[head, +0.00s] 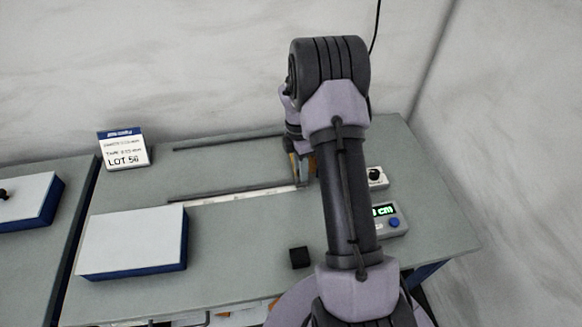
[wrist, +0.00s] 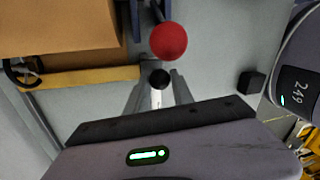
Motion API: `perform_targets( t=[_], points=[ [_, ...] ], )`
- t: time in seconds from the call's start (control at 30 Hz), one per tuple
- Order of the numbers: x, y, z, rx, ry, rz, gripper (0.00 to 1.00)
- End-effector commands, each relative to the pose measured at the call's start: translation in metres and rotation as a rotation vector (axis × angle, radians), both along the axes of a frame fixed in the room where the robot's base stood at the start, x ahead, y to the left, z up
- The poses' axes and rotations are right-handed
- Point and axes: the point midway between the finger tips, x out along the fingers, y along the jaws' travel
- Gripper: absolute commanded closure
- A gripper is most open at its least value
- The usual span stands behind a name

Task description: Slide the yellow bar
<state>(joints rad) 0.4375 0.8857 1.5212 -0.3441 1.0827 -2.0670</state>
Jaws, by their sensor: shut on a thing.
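The yellow bar (wrist: 95,77) lies across the left of the wrist view, along the edge of a brown block (wrist: 60,25). Its right end is close to my gripper (wrist: 158,92). In the head view only a small yellow-orange piece of it (head: 293,165) shows beside my wrist. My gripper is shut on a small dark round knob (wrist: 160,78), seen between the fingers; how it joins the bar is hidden. A red ball knob (wrist: 168,40) on a dark rod stands just beyond. In the head view my arm hides the fingertips.
Two dark rails (head: 230,194) run along the grey table (head: 230,255), with a pale scale beside the front one. A white-topped blue block (head: 135,240), a small black cube (head: 300,257), a display box (head: 388,218), a dial box (head: 376,177) and a LOT 56 sign (head: 123,150) stand around.

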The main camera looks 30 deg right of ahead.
Motion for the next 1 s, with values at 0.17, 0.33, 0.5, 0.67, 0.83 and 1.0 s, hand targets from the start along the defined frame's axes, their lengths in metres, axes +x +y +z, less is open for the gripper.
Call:
perform_targets(
  t=[0.17, 0.33, 0.5, 0.67, 0.83, 1.0],
  points=[
    [-0.001, -0.005, 0.0, -0.007, -0.002, 0.003, 1.0],
    [-0.001, -0.004, 0.0, -0.007, -0.001, 0.002, 0.5],
    [-0.001, -0.004, 0.0, -0.006, -0.001, 0.002, 0.5],
    [0.0, -0.004, 0.003, -0.006, -0.001, 0.003, 0.5],
    [0.008, -0.005, 0.044, -0.008, -0.005, 0.003, 0.5],
    [0.019, -0.007, 0.103, -0.008, -0.005, 0.003, 0.5]
  ],
)
